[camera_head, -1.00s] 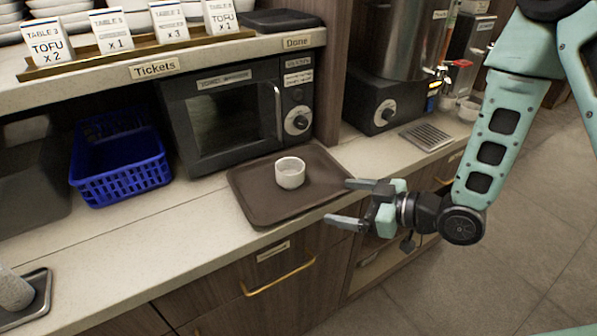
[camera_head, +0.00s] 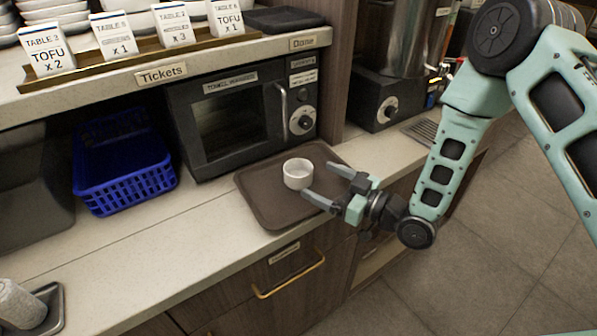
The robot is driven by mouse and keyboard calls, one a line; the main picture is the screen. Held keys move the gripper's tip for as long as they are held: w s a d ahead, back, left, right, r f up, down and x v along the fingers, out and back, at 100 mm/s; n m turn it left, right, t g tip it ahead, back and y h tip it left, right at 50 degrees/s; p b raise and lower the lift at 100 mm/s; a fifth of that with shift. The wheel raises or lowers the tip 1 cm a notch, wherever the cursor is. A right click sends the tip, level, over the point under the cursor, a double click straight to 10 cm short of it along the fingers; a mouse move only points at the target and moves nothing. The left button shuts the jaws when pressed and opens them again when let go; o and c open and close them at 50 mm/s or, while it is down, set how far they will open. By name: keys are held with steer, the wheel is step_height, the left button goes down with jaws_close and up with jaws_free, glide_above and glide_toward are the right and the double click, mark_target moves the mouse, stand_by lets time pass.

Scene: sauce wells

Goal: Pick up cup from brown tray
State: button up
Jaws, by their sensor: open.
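A small white cup (camera_head: 297,174) stands upright on the brown tray (camera_head: 262,199), which lies on the counter in front of the towel warmer. My gripper (camera_head: 322,182) is open, its two fingers pointing left toward the cup from its right side. The fingertips are over the tray. The near fingertip is close to the cup's lower right side; I cannot tell whether it touches. Nothing is held between the fingers.
A dark towel warmer (camera_head: 235,122) stands right behind the tray. A blue basket (camera_head: 125,175) is to the left under the shelf. A small metal tray with a rolled towel (camera_head: 18,303) is at the front left. The counter between is clear.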

mark_target(311, 173)
steer(key=shift+p+x, duration=1.2)
steer(key=shift+x, duration=1.95)
steer(key=shift+w+d, duration=0.15)
steer(key=shift+w, duration=0.05)
steer(key=c, duration=1.1)
steer(key=shift+r, duration=0.1)
